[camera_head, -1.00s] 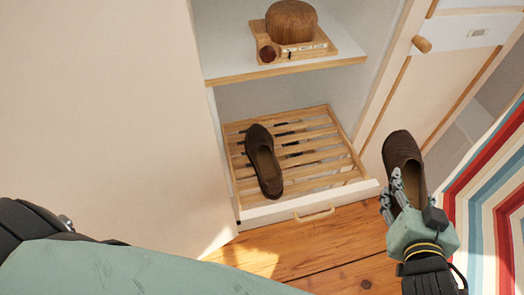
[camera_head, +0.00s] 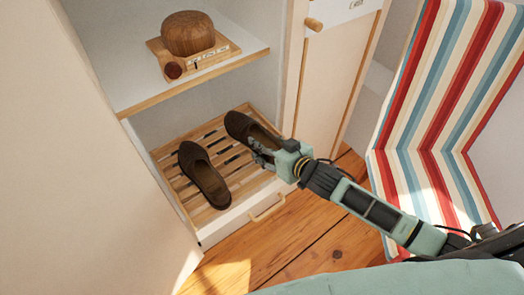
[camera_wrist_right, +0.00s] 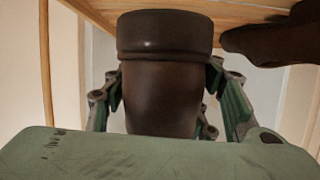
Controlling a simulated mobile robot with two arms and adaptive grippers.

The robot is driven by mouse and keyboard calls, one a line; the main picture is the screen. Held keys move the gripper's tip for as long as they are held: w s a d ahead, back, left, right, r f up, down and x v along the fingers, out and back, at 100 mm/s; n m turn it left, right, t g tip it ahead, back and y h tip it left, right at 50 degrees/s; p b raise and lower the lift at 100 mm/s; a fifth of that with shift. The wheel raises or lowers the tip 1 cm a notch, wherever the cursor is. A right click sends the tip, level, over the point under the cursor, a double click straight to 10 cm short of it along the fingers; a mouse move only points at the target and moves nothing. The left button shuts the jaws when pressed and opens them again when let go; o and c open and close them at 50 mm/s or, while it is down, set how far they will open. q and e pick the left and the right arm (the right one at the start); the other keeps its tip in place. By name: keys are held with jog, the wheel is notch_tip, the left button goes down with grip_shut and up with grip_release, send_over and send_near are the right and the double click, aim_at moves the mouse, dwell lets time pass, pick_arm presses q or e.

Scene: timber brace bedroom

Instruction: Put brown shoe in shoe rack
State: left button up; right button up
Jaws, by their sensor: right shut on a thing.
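One brown shoe (camera_head: 204,176) lies on the slatted wooden shoe rack (camera_head: 165,162), toward its left side. A second brown shoe (camera_head: 243,127) is over the right side of the rack, beside the first. My right gripper (camera_head: 262,155) is shut on the heel end of this second shoe. In the right wrist view the held shoe (camera_wrist_right: 160,95) fills the middle between the fingers, and the other shoe (camera_wrist_right: 275,45) shows at the upper right. I cannot tell whether the held shoe touches the slats. My left gripper is not in view.
A white shelf (camera_head: 240,52) above the rack carries a round brown object (camera_head: 188,33) on a wooden tray (camera_head: 215,54). The rack front has a wooden handle (camera_head: 267,208). A cabinet door (camera_head: 335,80) and a striped chair (camera_head: 440,90) stand to the right.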

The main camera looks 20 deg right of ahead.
jog(key=x, duration=0.2)
jog(key=shift+w+f, duration=0.3)
notch_tip(320, 180, down, 4)
jog(key=shift+r+b, duration=0.1)
jog(key=shift+b, duration=0.2)
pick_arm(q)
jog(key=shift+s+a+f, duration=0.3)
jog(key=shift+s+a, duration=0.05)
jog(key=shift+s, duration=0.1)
pick_arm(e)
jog(key=o, duration=1.5)
jog(key=shift+s, duration=0.15)
jog(key=v, duration=1.2)
jog(key=shift+d+p, duration=0.1)
jog(key=shift+p, duration=0.2)
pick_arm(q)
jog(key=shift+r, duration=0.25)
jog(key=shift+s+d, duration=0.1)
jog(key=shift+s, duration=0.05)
pick_arm(e)
jog(key=shift+s, duration=0.1)
